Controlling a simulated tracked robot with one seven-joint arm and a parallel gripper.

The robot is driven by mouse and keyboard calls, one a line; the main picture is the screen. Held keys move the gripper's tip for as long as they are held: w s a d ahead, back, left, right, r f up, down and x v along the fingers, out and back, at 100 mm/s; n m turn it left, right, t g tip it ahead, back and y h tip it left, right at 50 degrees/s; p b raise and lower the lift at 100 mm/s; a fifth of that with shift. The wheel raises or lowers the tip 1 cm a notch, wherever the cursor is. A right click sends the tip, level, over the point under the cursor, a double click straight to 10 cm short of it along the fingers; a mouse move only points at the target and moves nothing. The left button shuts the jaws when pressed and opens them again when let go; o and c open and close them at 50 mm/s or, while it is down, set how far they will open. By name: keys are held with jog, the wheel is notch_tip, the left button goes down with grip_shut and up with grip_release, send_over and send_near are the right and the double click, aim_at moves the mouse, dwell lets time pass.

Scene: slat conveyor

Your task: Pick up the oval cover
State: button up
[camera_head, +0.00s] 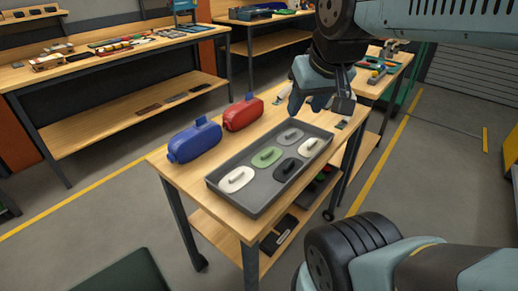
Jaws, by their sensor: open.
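Several oval covers with raised grips lie in a shallow dark grey tray (257,206) on a wooden table. A white cover (236,180) is at the near left, a green cover (266,158) behind it and a grey cover (290,136) at the far end. A black cover (287,169) and another white cover (311,148) lie along the right side. The picture does not show which one the task names. My gripper (321,104) is open and empty, above the far end of the tray and apart from the covers.
A blue case (194,140) and a red case (243,113) stand on the table left of the tray. The table's lower shelf (215,226) holds dark items. A workbench (110,62) with tools stands at the back left. Yellow lines mark the open floor.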

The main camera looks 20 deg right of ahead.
jog(key=shift+w, duration=0.1)
jog(key=n+g, duration=0.6)
jog(key=n, duration=1.8)
send_over(269, 151)
notch_tip(269, 151, down, 15)
jog(key=shift+n, duration=0.3)
notch_tip(269, 151, down, 14)
jog(key=shift+w+r, duration=0.1)
jog(key=shift+r, duration=0.15)
jog(key=shift+c, duration=0.2)
grip_shut()
